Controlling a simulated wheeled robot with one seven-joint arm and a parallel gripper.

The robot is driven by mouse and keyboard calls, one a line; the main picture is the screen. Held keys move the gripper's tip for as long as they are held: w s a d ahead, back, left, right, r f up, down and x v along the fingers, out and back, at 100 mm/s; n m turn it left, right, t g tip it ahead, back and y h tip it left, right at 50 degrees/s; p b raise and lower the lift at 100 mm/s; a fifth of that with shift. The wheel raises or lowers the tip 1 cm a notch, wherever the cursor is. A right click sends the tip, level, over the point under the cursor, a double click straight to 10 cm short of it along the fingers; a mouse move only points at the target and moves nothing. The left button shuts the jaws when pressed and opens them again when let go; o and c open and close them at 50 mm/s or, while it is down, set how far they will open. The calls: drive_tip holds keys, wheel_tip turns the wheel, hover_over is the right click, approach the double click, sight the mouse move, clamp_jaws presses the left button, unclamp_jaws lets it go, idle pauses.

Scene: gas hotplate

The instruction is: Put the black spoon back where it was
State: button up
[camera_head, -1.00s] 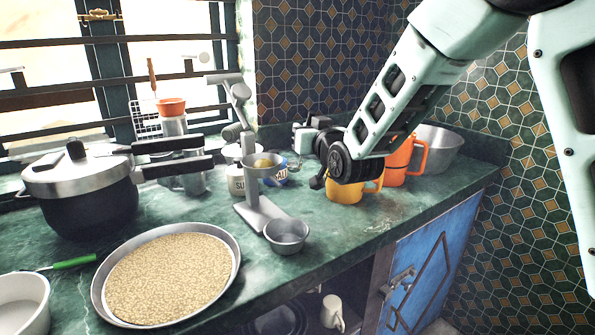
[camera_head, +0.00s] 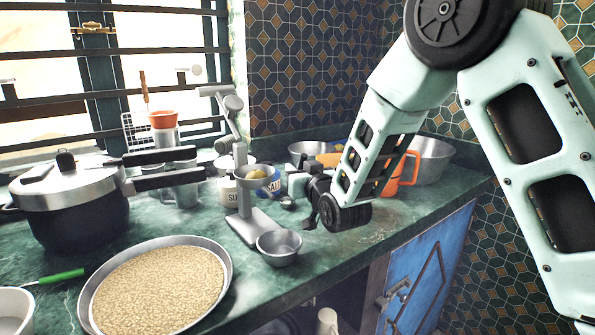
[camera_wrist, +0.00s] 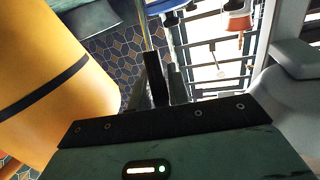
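I cannot make out the black spoon clearly in either view. My gripper (camera_head: 292,186) is low over the counter, right of the grey juicer press (camera_head: 243,190), and partly hidden by my own arm. In the wrist view its dark fingers (camera_wrist: 166,82) are close together; whether anything thin is between them cannot be told. The yellow mug (camera_wrist: 45,85) with a dark band fills the left of the wrist view, close beside the fingers. In the head view my arm mostly hides it.
The orange mug (camera_head: 404,172) and a large metal pot (camera_head: 432,158) stand at the right. A small metal bowl (camera_head: 279,246) is near the front edge. A pressure cooker (camera_head: 70,205) and a grain-filled tray (camera_head: 228,270) are at the left. White canisters stand behind the press.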

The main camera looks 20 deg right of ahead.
drive_tip(key=shift+o, duration=1.2)
drive_tip(key=shift+r, duration=0.25)
drive_tip(key=s+d, duration=0.1)
drive_tip(key=s, duration=1.1)
drive_tip(key=shift+d+b, duration=0.25)
drive_tip(key=shift+b, duration=0.15)
drive_tip(key=shift+f, duration=0.1)
